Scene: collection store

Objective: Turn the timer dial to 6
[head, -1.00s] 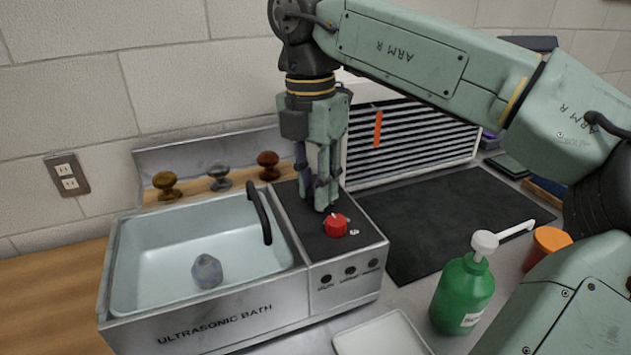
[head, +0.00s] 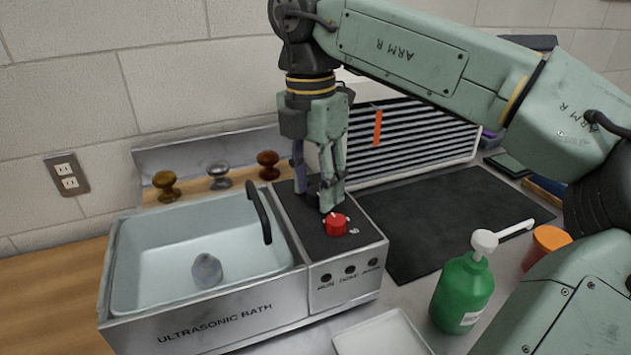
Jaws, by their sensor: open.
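The timer dial (head: 336,225) is a small red knob on the dark top panel of the ultrasonic bath (head: 215,323), right of its basin. The numbers around the dial are too small to read, so its setting cannot be told. My gripper (head: 320,203) points straight down over the panel, just behind and slightly left of the dial. Its fingers are apart and hold nothing. The fingertips are close to the panel; whether they touch it cannot be told. The dial's front and top are in plain view.
Three knobs stand behind, one being silver (head: 219,177). A green pump bottle (head: 461,292), orange-lidded jar (head: 547,243) and white tray (head: 384,336) are to the right. The black mat (head: 440,220) is bare.

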